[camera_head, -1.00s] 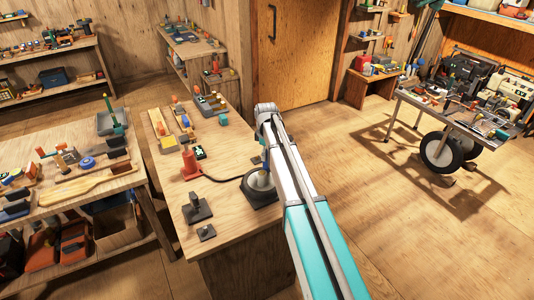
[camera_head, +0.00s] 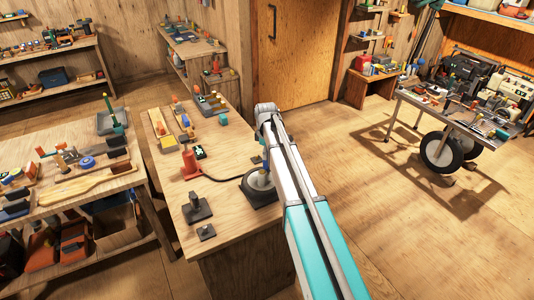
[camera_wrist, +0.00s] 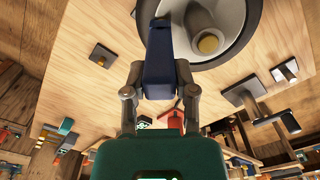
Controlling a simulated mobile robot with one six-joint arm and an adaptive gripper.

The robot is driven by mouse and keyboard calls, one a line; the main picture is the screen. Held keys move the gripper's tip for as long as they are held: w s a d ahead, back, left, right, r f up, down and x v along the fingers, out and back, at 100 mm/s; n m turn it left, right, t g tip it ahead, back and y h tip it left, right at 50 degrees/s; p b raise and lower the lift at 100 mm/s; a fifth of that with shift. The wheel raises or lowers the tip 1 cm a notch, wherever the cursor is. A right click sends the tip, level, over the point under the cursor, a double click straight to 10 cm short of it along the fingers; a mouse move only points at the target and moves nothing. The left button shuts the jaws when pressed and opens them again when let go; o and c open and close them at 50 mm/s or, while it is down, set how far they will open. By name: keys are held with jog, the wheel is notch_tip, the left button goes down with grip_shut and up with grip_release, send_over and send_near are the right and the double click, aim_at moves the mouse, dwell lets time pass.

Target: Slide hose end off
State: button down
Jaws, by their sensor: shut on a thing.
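In the wrist view my gripper (camera_wrist: 160,78) is shut on a dark blue piece (camera_wrist: 160,55), probably the hose end. The piece's far end overlaps the rim of a round grey dish (camera_wrist: 237,38) with a dark edge. A grey post (camera_wrist: 203,22) with a yellowish tip stands in the dish. I cannot tell whether the blue piece touches the post. In the head view the dark hose (camera_head: 222,179) runs from a red pump-like body (camera_head: 189,164) to the round dish on its black base (camera_head: 262,196).
The wooden bench (camera_head: 225,222) carries dark blocks on plates (camera_head: 198,211) at the front left. Wooden strips and small parts lie at its back. Another bench (camera_head: 85,190) stands to the left. The floor to the right is clear up to a wheeled cart (camera_head: 445,110).

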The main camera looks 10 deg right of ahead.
jog(key=shift+r, duration=0.15)
jog(key=shift+r+p, duration=2.2)
jog(key=shift+p, duration=0.15)
